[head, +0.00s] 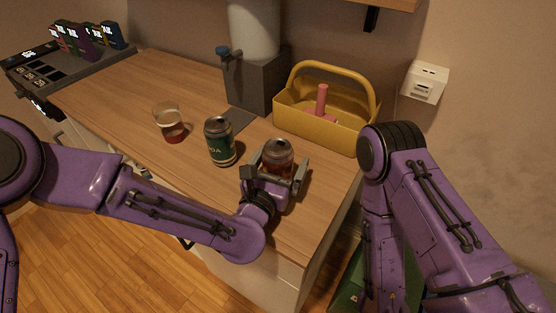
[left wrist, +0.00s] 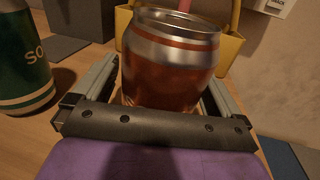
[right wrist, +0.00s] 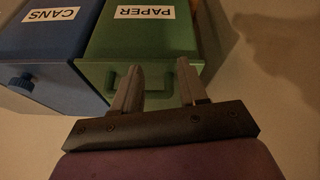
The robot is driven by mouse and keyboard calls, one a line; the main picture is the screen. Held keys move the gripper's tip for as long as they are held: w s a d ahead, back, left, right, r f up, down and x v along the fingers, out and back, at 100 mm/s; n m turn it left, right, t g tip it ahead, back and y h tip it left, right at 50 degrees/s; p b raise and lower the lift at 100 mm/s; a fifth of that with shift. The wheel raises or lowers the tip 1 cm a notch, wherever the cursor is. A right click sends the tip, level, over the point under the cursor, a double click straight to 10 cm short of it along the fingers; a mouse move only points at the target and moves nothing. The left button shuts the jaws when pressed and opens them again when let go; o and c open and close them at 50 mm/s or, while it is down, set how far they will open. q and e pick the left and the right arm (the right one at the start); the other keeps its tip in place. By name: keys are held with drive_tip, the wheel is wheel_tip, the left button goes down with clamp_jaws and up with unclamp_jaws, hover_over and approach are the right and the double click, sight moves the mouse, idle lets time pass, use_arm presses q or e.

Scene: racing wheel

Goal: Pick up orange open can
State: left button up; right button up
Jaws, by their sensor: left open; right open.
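The orange can (head: 279,156) stands upright on the wooden counter near its front right part. In the left wrist view the can (left wrist: 168,65) is large, with a silver rim and an orange-brown body. My left gripper (head: 278,172) is open, with one finger on each side of the can. I cannot tell whether the fingers touch it. The gripper's body hides the can's lower part in the head view. My right gripper (right wrist: 158,85) is open and empty in the right wrist view, low beside the counter in front of a green bin marked PAPER (right wrist: 140,45).
A green soda can (head: 220,142) stands just left of the orange can, with a glass (head: 169,124) of red liquid further left. A yellow basket (head: 318,128) stands behind, near a grey dispenser (head: 262,80). A blue CANS bin (right wrist: 45,45) adjoins the green bin.

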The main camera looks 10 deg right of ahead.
use_arm(q)
drive_tip(key=c, duration=1.1)
drive_tip(key=shift+r, duration=0.1)
